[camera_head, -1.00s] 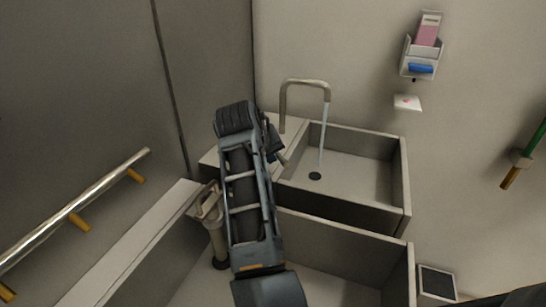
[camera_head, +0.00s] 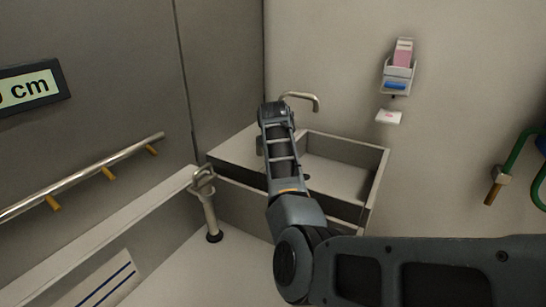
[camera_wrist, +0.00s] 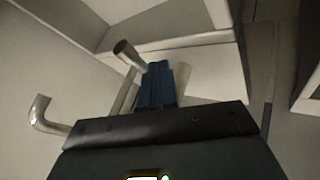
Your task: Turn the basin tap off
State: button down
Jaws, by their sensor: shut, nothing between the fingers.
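The basin (camera_head: 376,165) is a grey box sink against the back wall in the head view. Its curved metal tap (camera_head: 301,96) rises at the back left, behind my arm. No water stream shows below the spout. The tap's base and any handle are hidden by my arm there. In the wrist view, my gripper (camera_wrist: 158,72) shows blue fingers, shut and empty. One bent metal pipe end (camera_wrist: 128,52) is just left of the fingertips, and another bent metal piece (camera_wrist: 45,116) is farther left. I cannot tell which is spout or handle, or whether the fingers touch either.
A metal grab rail (camera_head: 85,180) runs along the left wall. A post with a looped top (camera_head: 208,205) stands in front of the basin. A wall holder (camera_head: 397,76) with pink and blue items hangs right of the tap. A green hose-like item (camera_head: 515,155) hangs at far right.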

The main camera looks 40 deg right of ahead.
jog(key=shift+s+d, duration=0.15)
jog(key=shift+d, duration=0.75)
